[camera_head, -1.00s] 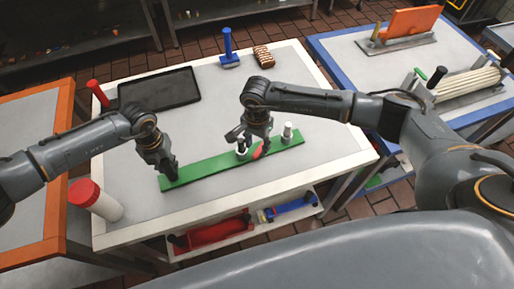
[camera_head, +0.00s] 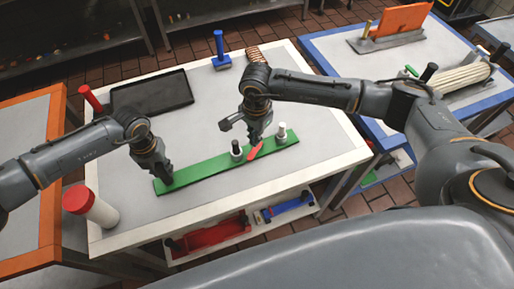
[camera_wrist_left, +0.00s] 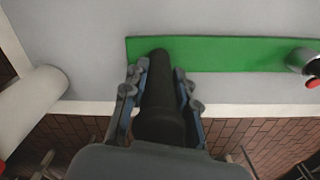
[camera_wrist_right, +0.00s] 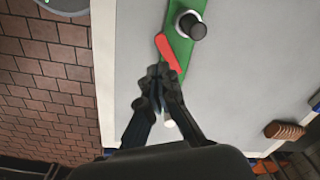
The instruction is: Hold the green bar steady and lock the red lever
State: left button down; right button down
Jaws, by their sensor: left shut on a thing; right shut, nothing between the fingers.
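The long green bar (camera_head: 207,168) lies on the white-edged table. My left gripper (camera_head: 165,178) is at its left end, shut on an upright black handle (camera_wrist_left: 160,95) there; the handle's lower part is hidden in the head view. The red lever (camera_head: 256,149) lies on the right part of the bar, between two black-and-white posts (camera_head: 236,150) (camera_head: 282,133). In the right wrist view the red lever (camera_wrist_right: 167,52) lies just beyond my right gripper (camera_wrist_right: 157,75), which is shut and empty. I cannot tell whether the fingertips touch the lever.
A black tray (camera_head: 153,93), a blue-handled tool (camera_head: 220,52) and a brown ridged block (camera_head: 256,54) lie toward the back. A red-capped white bottle (camera_head: 90,206) stands at the left. Red and blue items sit on a shelf below.

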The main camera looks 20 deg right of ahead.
aim_at(255, 153)
pick_arm(q)
jog(key=shift+s, duration=0.1)
pick_arm(e)
jog(key=s+d+r+m+t+y, duration=0.15)
jog(key=s+d+m, duration=0.45)
jog(key=m, duration=1)
jog(key=shift+t, duration=0.25)
jog(key=x, duration=0.6)
jog(key=s+a+x, duration=0.1)
jog(key=x, duration=0.3)
jog(key=shift+w+a, duration=0.8)
jog(key=shift+w, duration=0.25)
jog(key=shift+w+a, duration=0.45)
jog(key=shift+w, duration=0.15)
